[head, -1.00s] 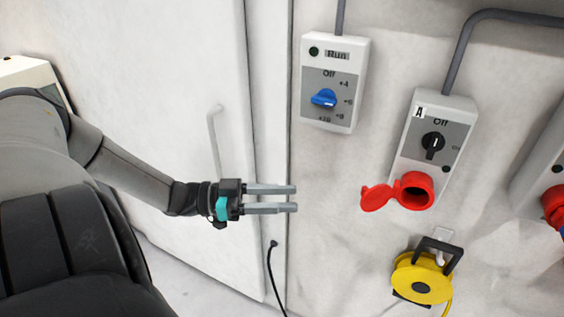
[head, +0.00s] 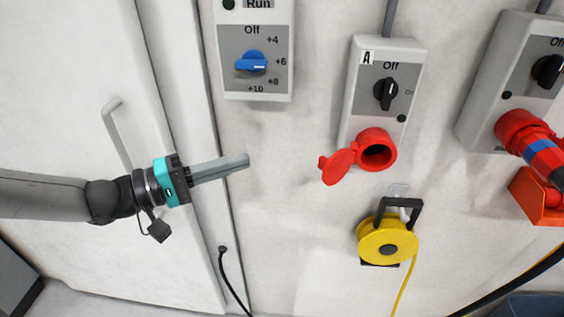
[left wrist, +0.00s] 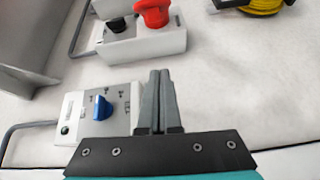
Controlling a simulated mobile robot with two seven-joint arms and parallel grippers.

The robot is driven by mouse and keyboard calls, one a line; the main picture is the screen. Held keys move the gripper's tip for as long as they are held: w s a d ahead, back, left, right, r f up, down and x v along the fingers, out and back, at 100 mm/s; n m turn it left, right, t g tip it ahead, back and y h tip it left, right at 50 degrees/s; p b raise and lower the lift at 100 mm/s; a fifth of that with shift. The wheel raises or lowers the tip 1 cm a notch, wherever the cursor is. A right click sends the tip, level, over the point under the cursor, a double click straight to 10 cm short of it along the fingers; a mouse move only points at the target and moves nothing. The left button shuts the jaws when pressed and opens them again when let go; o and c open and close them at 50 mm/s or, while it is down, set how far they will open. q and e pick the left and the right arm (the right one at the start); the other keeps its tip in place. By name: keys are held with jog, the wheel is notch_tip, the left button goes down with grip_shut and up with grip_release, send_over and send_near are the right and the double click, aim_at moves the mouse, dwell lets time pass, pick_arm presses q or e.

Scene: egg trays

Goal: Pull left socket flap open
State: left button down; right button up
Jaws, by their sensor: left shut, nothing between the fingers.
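The left socket is red and sits at the bottom of the grey switch box marked A (head: 381,85). Its red flap (head: 339,164) stands open to the lower left, and the round socket opening (head: 377,150) is uncovered. My left gripper (head: 246,161) is shut and empty, left of the flap and clear of it. In the left wrist view the shut fingers (left wrist: 158,75) point toward the wall, and the red socket (left wrist: 153,12) shows at the top. My right gripper is not in view.
A control box with a blue knob (head: 251,62) hangs above my left gripper. A yellow cable reel (head: 387,243) hangs below the socket. A second box at right (head: 520,75) holds a red and blue plug (head: 540,150). A door handle (head: 117,133) is at left.

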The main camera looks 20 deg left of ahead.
aim_at(332, 163)
pick_arm(q)
jog(key=w+d+n+p, duration=0.1)
jog(key=w+d, duration=0.4)
jog(key=d, duration=0.5)
jog(key=shift+w+d+p, duration=0.2)
jog(key=shift+d+p, duration=0.05)
jog(key=shift+p, duration=0.3)
jog(key=shift+r, duration=0.1)
dwell(0.3)
